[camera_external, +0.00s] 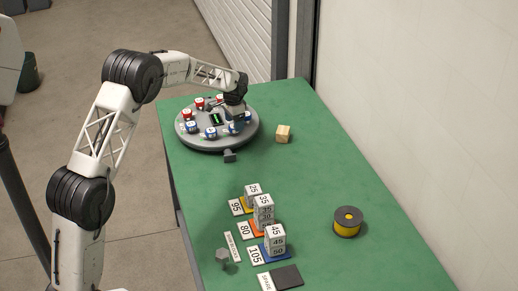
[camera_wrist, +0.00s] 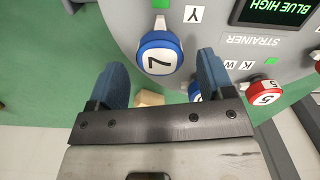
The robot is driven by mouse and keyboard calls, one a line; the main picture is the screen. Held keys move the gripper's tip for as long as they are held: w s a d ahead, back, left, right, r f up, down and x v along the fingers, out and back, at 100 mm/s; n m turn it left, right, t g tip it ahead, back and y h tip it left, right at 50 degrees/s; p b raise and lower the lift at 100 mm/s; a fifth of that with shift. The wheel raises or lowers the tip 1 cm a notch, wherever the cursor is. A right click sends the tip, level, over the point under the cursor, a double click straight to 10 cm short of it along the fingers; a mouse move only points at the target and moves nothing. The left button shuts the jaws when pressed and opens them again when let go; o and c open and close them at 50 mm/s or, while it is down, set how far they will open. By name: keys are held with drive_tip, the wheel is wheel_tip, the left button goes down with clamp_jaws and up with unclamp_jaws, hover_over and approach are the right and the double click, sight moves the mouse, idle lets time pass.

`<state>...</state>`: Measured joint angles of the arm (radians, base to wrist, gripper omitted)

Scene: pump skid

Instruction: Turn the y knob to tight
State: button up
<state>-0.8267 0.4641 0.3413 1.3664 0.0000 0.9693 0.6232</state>
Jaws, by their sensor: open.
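The y knob (camera_wrist: 157,55) is blue with a white face marked 7, beside a white "Y" label (camera_wrist: 193,14) on the grey round panel (camera_wrist: 130,22). In the wrist view, my gripper (camera_wrist: 161,60) is open, with one blue finger left of the knob and one right, apart from it. I cannot tell whether the fingertips reach its depth. The panel's display (camera_wrist: 276,10) reads "BLUE HIGH". In the external view, my gripper (camera_external: 236,112) is over the right side of the round panel (camera_external: 205,147) and hides part of it. No "tight" mark is readable.
A red knob marked 5 (camera_wrist: 264,92) and a partly hidden blue knob (camera_wrist: 194,90) are nearby. A wooden block (camera_external: 283,134) stands right of the panel. Numbered block stacks (camera_external: 263,212) and a yellow spool (camera_external: 347,222) stand nearer the front. Green table between is clear.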

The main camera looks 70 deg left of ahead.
drive_tip(key=shift+r, duration=3.05)
